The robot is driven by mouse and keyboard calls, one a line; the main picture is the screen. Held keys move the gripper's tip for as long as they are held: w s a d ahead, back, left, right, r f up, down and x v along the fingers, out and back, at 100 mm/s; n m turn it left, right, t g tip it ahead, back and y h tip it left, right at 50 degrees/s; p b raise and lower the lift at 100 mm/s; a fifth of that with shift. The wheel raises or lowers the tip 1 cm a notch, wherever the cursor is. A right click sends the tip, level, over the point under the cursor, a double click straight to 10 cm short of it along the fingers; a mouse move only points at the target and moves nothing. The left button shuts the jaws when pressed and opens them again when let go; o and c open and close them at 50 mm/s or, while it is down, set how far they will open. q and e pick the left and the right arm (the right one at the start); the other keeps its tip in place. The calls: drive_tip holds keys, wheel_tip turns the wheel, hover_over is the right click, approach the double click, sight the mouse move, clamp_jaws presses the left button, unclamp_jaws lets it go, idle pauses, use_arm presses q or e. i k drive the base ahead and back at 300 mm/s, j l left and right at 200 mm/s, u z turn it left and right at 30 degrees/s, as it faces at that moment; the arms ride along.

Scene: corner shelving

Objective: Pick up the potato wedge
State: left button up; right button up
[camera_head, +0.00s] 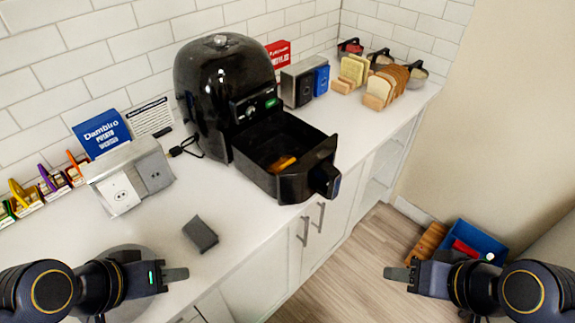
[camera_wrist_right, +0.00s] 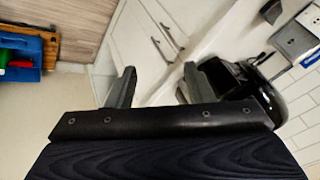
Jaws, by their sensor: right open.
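The potato wedge (camera_head: 283,163) is a small orange-brown piece lying in the pulled-out drawer (camera_head: 291,187) of the black air fryer (camera_head: 222,85). My left gripper (camera_head: 176,273) is over the front of the counter, left of and nearer than the drawer; its jaws are seen edge-on. My right gripper (camera_head: 397,273) is out over the floor, right of and nearer than the drawer. Its two fingers stand apart and empty in the right wrist view (camera_wrist_right: 155,85). Both grippers are well away from the wedge. That view shows the black air fryer (camera_wrist_right: 240,80) but not the wedge.
The white counter (camera_head: 180,220) holds a grey sponge-like block (camera_head: 200,234) and an outlet box (camera_head: 128,182). A toaster (camera_head: 303,82), bread slices (camera_head: 385,86) and bowls stand behind the drawer. A blue crate (camera_head: 472,243) is on the floor at right.

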sight(291, 161)
drive_tip(key=i+l+u, duration=0.15)
drive_tip(key=l, duration=0.2)
drive_tip(key=l+u, duration=0.15)
drive_tip(key=l, duration=0.25)
drive_tip(key=i+l+u, duration=0.15)
drive_tip(key=l, duration=0.2)
drive_tip(key=i+l+u, duration=0.15)
drive_tip(key=l, duration=0.2)
drive_tip(key=i+l+u, duration=0.15)
drive_tip(key=l, duration=0.25)
drive_tip(key=i+l+u, duration=0.15)
drive_tip(key=l, duration=0.25)
drive_tip(key=i+l+u, duration=0.15)
drive_tip(key=l, duration=0.25)
drive_tip(key=k, duration=0.05)
